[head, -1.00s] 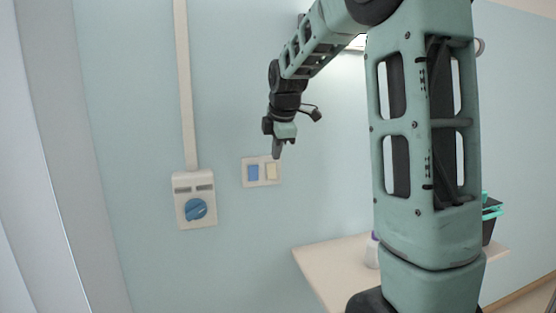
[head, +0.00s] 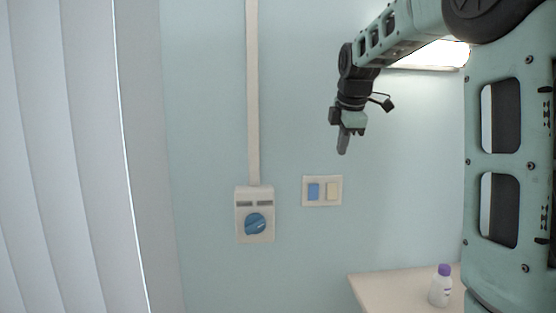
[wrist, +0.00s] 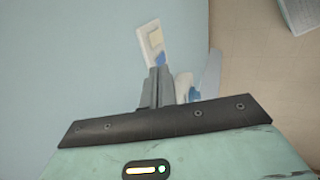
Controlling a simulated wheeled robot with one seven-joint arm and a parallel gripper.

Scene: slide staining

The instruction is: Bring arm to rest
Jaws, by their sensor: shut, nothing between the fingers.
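My gripper (head: 343,143) hangs from my raised arm in front of the pale blue wall, pointing down. It is shut and holds nothing. In the head view it appears above and slightly right of a wall switch plate (head: 334,203) with one blue and one cream rocker. In the wrist view my shut fingers (wrist: 160,86) point toward the switch plate (wrist: 152,46), which lies beyond their tips. I cannot tell the exact distance to the wall.
A wall box with a blue rotary knob (head: 255,223) sits left of the switch plate, under a vertical conduit (head: 253,90). A pale table (head: 385,290) at lower right bears a white bottle with a purple cap (head: 440,287). Vertical blinds (head: 70,150) are at left.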

